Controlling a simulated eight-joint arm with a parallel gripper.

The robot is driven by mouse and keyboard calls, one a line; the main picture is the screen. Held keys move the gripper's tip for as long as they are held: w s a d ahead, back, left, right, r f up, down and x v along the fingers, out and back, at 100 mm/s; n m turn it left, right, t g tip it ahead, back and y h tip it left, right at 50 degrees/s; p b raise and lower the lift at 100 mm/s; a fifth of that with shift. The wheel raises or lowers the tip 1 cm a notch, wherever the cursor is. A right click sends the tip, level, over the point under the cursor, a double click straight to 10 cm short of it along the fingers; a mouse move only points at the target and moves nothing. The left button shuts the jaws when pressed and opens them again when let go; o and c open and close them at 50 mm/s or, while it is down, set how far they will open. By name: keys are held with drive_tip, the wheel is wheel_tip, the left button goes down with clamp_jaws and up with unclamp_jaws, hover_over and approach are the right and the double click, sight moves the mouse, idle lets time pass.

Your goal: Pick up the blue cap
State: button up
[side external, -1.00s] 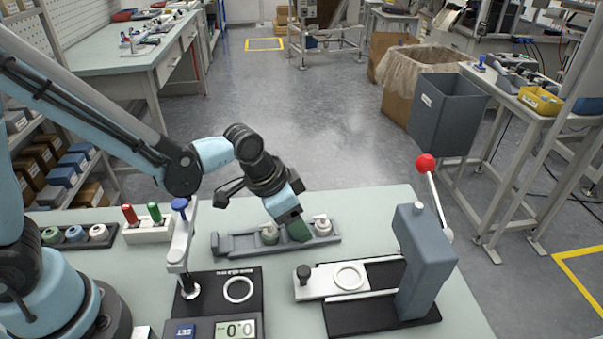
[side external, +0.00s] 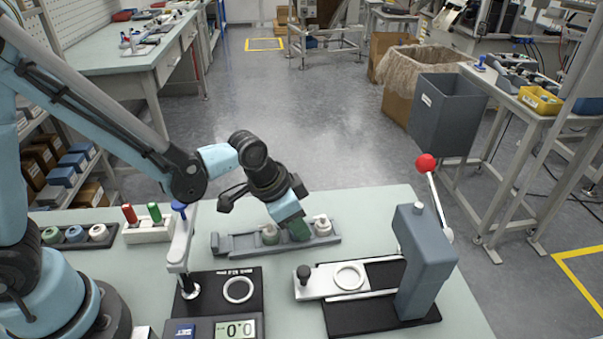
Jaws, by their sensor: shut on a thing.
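My gripper (side external: 299,230) is low over the middle of a grey rack (side external: 240,245) on the pale green bench. Its green fingers are down at the rack between a pale green pump-shaped cap (side external: 270,235) and a white pump-shaped cap (side external: 322,226). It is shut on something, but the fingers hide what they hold. I see no blue cap in the open part of the rack. A blue round piece (side external: 75,233) sits in a dark tray at the left; I cannot tell if it is a cap.
A black fixture with a ring and digital display (side external: 237,329) stands in front. A press with a red-knobbed lever (side external: 425,164) stands to the right. A white block (side external: 149,232) with coloured handles is left of the rack. Bench behind the rack is clear.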

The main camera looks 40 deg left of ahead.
drive_tip(key=shift+r, duration=0.15)
drive_tip(key=shift+r, duration=0.55)
drive_tip(key=r, duration=0.3)
drive_tip(key=shift+s+d+r, duration=0.1)
drive_tip(key=shift+s+d, duration=0.15)
drive_tip(key=shift+s, duration=0.05)
drive_tip(key=s+d+r, duration=0.4)
drive_tip(key=s, duration=0.1)
drive_tip(key=s+d+r, duration=0.2)
drive_tip(key=s, duration=0.1)
drive_tip(key=shift+d, duration=0.35)
drive_tip(key=shift+d+r, duration=0.2)
drive_tip(key=shift+d, duration=0.1)
drive_tip(key=w+d, duration=0.5)
drive_tip(key=d, duration=0.1)
drive_tip(key=shift+w+a+f, duration=0.1)
drive_tip(key=shift+f, duration=1.8)
drive_tip(key=shift+w+a+f, duration=0.1)
drive_tip(key=shift+f, duration=1.75)
drive_tip(key=shift+f, duration=0.35)
drive_tip(key=shift+f, duration=0.25)
